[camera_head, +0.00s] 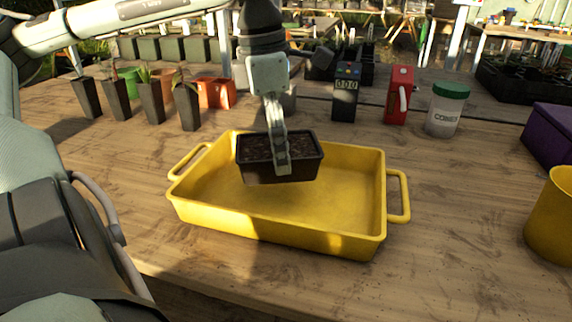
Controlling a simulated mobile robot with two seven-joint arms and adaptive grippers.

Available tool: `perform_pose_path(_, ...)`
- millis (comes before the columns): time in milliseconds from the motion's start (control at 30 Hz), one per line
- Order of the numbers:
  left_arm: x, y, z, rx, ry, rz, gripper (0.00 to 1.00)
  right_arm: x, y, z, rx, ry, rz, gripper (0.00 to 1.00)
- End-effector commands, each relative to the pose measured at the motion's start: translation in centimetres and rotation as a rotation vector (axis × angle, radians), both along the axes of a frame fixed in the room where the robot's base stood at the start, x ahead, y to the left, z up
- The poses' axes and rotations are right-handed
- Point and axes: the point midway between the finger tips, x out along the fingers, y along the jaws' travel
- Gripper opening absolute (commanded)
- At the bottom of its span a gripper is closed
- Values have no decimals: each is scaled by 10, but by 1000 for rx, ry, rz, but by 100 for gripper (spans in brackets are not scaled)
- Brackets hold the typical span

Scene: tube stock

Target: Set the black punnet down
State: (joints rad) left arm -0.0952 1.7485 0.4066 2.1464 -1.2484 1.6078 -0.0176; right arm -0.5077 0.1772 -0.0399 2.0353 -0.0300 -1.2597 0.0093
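The black punnet (257,171) is a small dark rectangular box filled with brown soil. My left gripper (281,160) reaches down from above and is shut on the punnet's near wall; one finger shows in front of it, and the other is hidden. The punnet is roughly level, over the back middle part of a yellow tray (290,228) with two side handles. I cannot tell whether its bottom touches the tray floor. The rest of the tray is empty. My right gripper is not in view.
Behind the tray stand a black device with a display (346,92), a red canister (398,95) and a green-lidded jar (445,110). Several dark seedling pots (150,103) stand at back left. A yellow container (552,218) and purple box (550,135) are at right.

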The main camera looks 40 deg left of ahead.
Motion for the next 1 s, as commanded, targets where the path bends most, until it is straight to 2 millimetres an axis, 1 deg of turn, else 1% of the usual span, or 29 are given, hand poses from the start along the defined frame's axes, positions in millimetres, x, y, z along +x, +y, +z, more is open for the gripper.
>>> perform_pose_path(100,2,-11,-7,1,1,-2,39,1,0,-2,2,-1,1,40)
perform_pose_path(167,3,-13,-9,-1,1,-1,39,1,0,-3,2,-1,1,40)
perform_pose_path(267,3,-14,-21,-5,2,-1,39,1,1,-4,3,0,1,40)
perform_pose_path(400,3,-14,-41,-5,2,-1,39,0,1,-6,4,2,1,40)
perform_pose_path(467,3,-14,-46,-3,0,0,39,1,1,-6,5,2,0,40)
perform_pose_path(767,4,-13,-49,-2,-2,0,39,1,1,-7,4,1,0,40)
perform_pose_path(900,4,-13,-50,0,-2,0,39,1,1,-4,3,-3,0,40)
perform_pose_path(933,3,-13,-50,-1,-2,0,79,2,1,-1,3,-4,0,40)
perform_pose_path(1000,3,-13,-50,-1,-2,0,87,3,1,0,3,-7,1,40)
